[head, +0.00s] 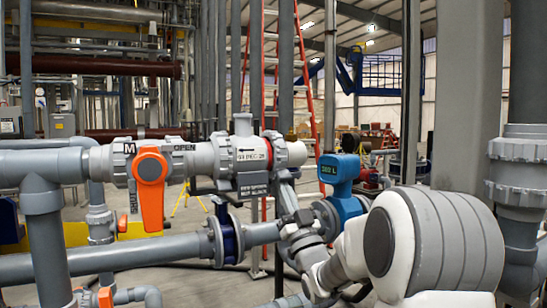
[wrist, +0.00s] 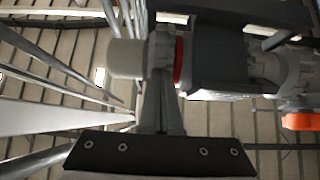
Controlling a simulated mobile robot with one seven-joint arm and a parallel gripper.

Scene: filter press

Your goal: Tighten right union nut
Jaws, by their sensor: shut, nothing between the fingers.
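The right union nut (head: 279,150) is a light grey ribbed ring at the right end of the horizontal valve assembly, beside a red ring. In the wrist view the nut (wrist: 159,50) lies between the pale pipe end and the red ring. My gripper (head: 283,177) reaches up from below right, with its tips just under the nut. In the wrist view my gripper (wrist: 161,90) is shut and empty, its fingers together and pointing at the nut. Whether the tips touch the nut is unclear. The nut's far side is hidden.
An orange valve handle (head: 150,180) hangs down at the left on the same pipe line. A dark label block (head: 252,186) sits under the valve body. A blue instrument (head: 340,170) stands right of the nut. A lower grey pipe (head: 110,262) runs beneath.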

